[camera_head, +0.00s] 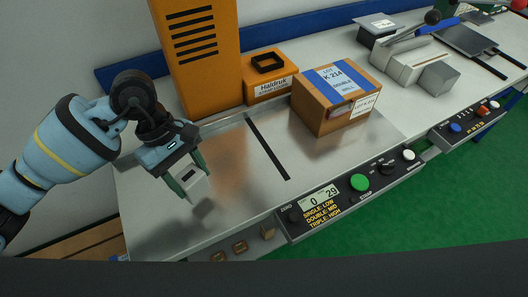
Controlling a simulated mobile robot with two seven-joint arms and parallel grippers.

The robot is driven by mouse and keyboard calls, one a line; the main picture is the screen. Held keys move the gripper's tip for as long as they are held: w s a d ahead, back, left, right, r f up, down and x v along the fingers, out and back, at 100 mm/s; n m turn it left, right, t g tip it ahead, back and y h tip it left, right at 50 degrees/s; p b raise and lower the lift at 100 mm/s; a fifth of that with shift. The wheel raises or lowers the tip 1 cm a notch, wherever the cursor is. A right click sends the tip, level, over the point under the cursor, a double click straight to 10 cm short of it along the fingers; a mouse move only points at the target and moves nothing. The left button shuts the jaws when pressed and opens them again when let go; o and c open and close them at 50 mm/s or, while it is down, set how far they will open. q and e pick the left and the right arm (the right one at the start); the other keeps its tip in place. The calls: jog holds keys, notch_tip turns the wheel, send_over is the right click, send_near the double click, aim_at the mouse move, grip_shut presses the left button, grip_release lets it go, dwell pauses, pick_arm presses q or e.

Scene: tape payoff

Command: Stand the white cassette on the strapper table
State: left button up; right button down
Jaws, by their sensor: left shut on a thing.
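A shadow or reflection lies on the metal just below the cassette; I cannot tell whether the cassette touches the surface. My right gripper does not show.
A cardboard box (318,111) with a blue band stands right of the slot. A tall orange housing (203,60) and a smaller orange block (268,88) stand behind. A control panel (350,194) runs along the front edge. The metal left of the slot is clear around the gripper.

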pick_arm(q)
jog(key=w+d+r+n+t+b, duration=0.1)
jog(key=d+n+t, duration=0.4)
jog(key=n, duration=0.8)
jog(key=shift+w+d+h, duration=0.4)
jog(key=shift+w+d, duration=0.2)
jog(key=shift+d, duration=0.65)
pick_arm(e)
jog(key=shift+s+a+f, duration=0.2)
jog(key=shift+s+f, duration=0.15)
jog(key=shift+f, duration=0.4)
